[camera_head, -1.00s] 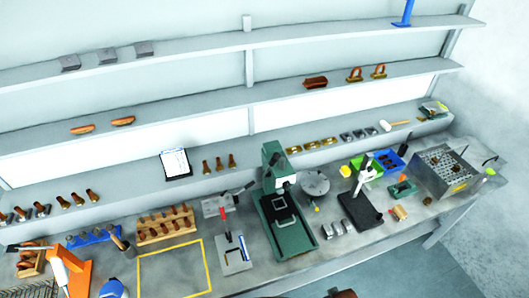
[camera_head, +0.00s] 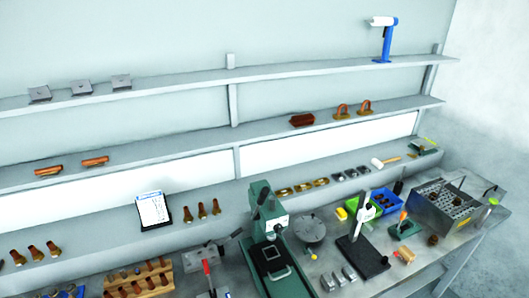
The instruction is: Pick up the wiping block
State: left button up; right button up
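I cannot tell for sure which object is the wiping block. A dark red-brown block (camera_head: 302,120) lies on the middle shelf, right of centre. A small tan and reddish block (camera_head: 404,256) lies on the bench at the right, next to the black-based stand. A small yellow block (camera_head: 341,214) lies on the bench left of the green bin. Neither of my grippers shows in the head view, and nothing is seen touching these blocks.
A green press (camera_head: 270,255) stands at the bench's middle, with a round grey plate (camera_head: 310,229) beside it. A black-based stand (camera_head: 362,257), a green bin (camera_head: 366,205) and a perforated metal box (camera_head: 455,202) crowd the right. A blue-posted white device (camera_head: 385,38) stands on the top shelf.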

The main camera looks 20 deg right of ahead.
aim_at(339, 213)
jog(key=z, duration=1.25)
